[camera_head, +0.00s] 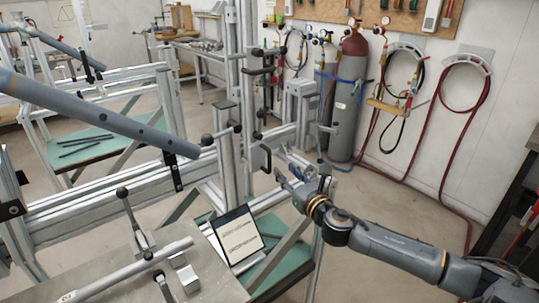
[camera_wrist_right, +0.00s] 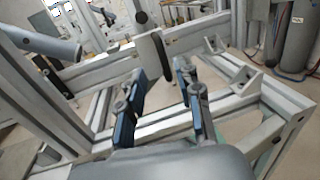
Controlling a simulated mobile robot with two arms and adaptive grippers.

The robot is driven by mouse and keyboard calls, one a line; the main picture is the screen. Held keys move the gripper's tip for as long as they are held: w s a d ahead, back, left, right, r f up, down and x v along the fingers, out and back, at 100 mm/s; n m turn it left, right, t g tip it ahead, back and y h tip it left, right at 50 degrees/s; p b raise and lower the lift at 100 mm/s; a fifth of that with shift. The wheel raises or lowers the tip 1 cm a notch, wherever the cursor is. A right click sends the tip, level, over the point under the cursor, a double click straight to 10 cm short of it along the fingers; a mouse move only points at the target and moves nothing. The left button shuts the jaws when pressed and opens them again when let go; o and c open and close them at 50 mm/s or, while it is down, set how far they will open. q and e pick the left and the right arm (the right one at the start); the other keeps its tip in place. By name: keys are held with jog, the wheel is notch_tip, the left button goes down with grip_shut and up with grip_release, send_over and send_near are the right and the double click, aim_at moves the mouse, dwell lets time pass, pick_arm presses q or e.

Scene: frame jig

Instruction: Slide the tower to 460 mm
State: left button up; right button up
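The tower (camera_head: 232,75) is an upright aluminium profile standing on the jig's long rail, with clamps and black knobs on it. A dark handle (camera_head: 265,158) sticks out low on its right side, and it also shows in the right wrist view (camera_wrist_right: 153,56). My right gripper (camera_head: 280,168) is just right of this handle. In the right wrist view its blue fingers (camera_wrist_right: 160,74) are apart with nothing between them; the handle lies beyond the tips. I cannot read any position scale. My left gripper does not show.
A grey tube (camera_head: 100,112) crosses from the left to near the tower. A tablet with text (camera_head: 238,238) leans at the front, beside a grey plate with lever clamps (camera_head: 130,215). Gas cylinders (camera_head: 346,105) and hoses stand at the back wall.

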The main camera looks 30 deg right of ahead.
aim_at(270, 156)
jog(key=w, duration=0.3)
jog(key=w+d+p, duration=0.1)
jog(key=w, duration=0.7)
jog(key=shift+w+d+f, duration=0.1)
jog(key=shift+d, duration=0.05)
grip_shut()
